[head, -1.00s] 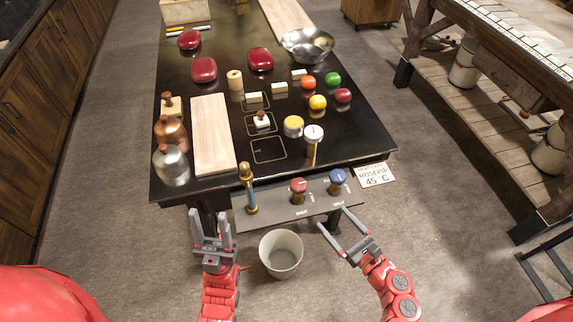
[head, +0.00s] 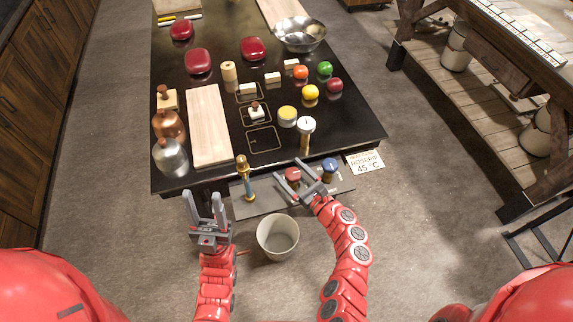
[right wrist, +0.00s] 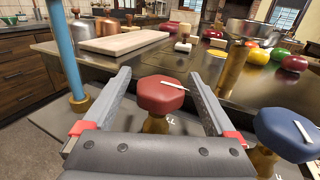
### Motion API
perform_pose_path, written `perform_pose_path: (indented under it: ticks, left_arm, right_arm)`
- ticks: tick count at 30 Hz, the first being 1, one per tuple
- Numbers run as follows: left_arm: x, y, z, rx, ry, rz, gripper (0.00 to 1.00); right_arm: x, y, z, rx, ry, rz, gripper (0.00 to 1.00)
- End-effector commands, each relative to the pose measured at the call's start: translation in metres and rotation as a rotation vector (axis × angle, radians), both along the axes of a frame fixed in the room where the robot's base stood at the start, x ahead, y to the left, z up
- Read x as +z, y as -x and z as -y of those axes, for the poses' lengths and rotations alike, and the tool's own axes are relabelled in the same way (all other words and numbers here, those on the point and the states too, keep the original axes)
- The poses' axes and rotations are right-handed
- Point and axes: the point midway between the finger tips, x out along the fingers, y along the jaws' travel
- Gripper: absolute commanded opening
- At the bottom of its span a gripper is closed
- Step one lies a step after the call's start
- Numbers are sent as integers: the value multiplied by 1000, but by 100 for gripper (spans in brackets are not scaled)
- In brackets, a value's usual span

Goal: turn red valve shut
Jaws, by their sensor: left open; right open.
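The red valve (head: 292,174) stands on the grey panel at the table's front edge. In the right wrist view its red knob (right wrist: 161,95), with a white pointer mark on top, sits on a brass stem between my open fingers. My right gripper (head: 291,176) is open around the knob, with a finger on each side; I cannot tell whether either finger touches it. The blue valve (head: 329,166) stands just right of the red one and also shows in the right wrist view (right wrist: 288,134). My left gripper (head: 204,208) is open and empty, left of the bucket.
A blue and brass spout (head: 247,180) stands left of the red valve. A pale bucket (head: 277,236) is on the floor below the panel. A sign reading 45 °C (head: 366,162) is at the table's right corner. The black table (head: 340,125) holds several items.

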Motion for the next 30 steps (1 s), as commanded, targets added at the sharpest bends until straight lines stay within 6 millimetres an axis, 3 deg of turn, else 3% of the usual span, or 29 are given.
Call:
perform_pose_path:
  ticks: [6,17,30]
  left_arm:
    - [3,0,0,0,0,0,50]
    - [3,0,0,0,0,0,50]
    - [3,0,0,0,0,0,50]
  right_arm:
    - [0,-14,-11,1,1,0,91]
    - [-1,-15,-14,0,2,-1,90]
    - [-1,-16,-13,-1,2,-1,10]
